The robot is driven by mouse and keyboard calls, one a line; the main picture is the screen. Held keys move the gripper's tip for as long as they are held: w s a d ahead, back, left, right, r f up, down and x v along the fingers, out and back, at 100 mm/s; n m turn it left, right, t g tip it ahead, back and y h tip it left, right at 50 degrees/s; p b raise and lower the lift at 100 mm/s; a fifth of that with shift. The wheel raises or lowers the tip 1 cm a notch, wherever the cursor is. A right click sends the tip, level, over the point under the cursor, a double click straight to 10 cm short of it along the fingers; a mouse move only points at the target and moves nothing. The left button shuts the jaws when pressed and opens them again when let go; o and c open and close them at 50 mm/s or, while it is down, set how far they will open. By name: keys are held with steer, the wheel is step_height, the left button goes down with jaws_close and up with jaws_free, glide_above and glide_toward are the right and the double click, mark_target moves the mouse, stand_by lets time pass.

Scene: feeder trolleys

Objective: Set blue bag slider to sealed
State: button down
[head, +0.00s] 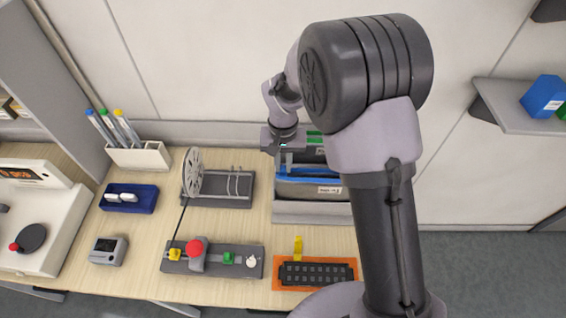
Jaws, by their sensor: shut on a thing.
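The blue bag (322,180) has a blue strip along its top and stands in a grey holder (300,213) at the back of the table. A green-topped bag (315,139) stands behind it. My gripper (284,168) is at the left end of the blue strip, shut on what appears to be the blue bag slider. The slider is too small and too covered by the fingers to see clearly. My arm hides the right end of the holder and of the blue strip, so the seal's state there cannot be told.
Left of the holder stands a grey fixture with a reel (193,172). In front are a panel with a red knob (195,246) and an orange tray (351,264) with a black part. A white pen holder (139,157) stands at the back left. The wall is close behind.

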steer(key=d, duration=1.5)
steer(key=s+d, duration=0.1)
steer(key=d, duration=0.6)
steer(key=shift+d+b, duration=0.3)
steer(key=shift+d, duration=0.1)
steer(key=c, duration=1.4)
jaws_free()
steer(key=shift+o, duration=0.2)
step_height(320, 180, up, 17)
steer(key=p, duration=0.2)
steer(key=shift+r, duration=0.2)
